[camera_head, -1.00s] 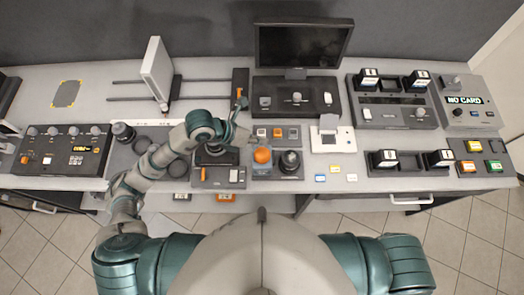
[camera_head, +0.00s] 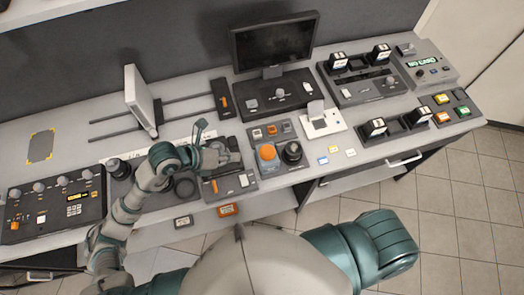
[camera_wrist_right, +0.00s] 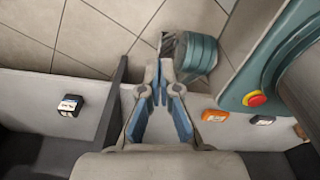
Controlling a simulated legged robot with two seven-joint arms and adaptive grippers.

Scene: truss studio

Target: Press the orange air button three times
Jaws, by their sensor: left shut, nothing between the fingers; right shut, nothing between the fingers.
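A large orange dome button (camera_head: 267,152) sits on a grey panel on the desk, with a black dome button (camera_head: 291,151) to its right. The orange button is uncovered, and I cannot tell whether it is pressed. My left gripper (camera_head: 232,150) is shut and empty, left of the orange button and apart from it, over a small panel (camera_head: 228,184) with an orange switch; its fingertips are small here. My right gripper (camera_wrist_right: 159,72) is shut and empty in the right wrist view, with the floor behind its tips. The orange button is not seen in that view.
A monitor (camera_head: 274,40) stands behind the buttons. A white card device (camera_head: 320,122) stands to their right. A black control panel (camera_head: 55,203) lies at the far left. Orange (camera_head: 228,210) and dark tags are on the desk front. Open floor lies at the right.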

